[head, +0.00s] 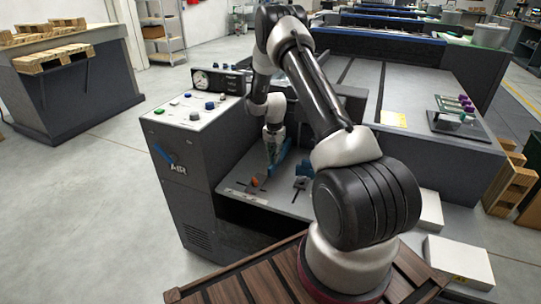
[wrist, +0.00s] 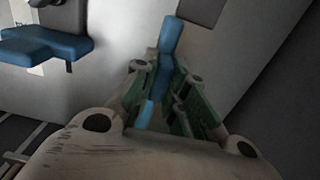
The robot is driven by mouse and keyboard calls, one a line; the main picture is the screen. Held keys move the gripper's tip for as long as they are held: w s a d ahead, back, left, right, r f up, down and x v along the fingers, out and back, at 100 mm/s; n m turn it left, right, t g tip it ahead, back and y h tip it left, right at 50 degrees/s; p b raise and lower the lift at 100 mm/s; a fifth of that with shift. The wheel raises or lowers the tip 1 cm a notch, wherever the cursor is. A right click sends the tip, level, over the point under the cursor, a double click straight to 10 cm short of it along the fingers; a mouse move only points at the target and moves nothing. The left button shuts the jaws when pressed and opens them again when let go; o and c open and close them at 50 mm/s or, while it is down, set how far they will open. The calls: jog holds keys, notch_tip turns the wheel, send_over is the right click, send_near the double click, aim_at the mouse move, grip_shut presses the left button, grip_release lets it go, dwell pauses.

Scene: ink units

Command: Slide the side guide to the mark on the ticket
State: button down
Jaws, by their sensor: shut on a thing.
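My gripper (head: 272,152) reaches down to the grey feed board beside the AIR cabinet. In the wrist view, the green fingers of my gripper (wrist: 163,88) are closed around an upright blue bar, which looks like the side guide (wrist: 171,36). Its blue plate also shows beside the fingers in the head view (head: 281,156). The fingers hide part of it, and I cannot see its foot clearly. A yellow sheet (head: 393,118), possibly the ticket, lies on the grey top at the right. I cannot read any mark on it.
A second blue block (wrist: 45,46) sits apart at the wrist view's upper left. A small orange piece (head: 262,180) is on the board near my gripper. The control cabinet (head: 190,150) stands close at the left. A panel with purple knobs (head: 455,116) is far right.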

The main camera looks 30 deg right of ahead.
jog(key=shift+s+d, duration=0.9)
jog(key=shift+s, duration=0.3)
jog(key=c, duration=1.4)
grip_release()
jog(key=shift+s+d, duration=0.1)
jog(key=shift+d, duration=0.05)
jog(key=shift+c, duration=0.2)
notch_tip(320, 180, up, 12)
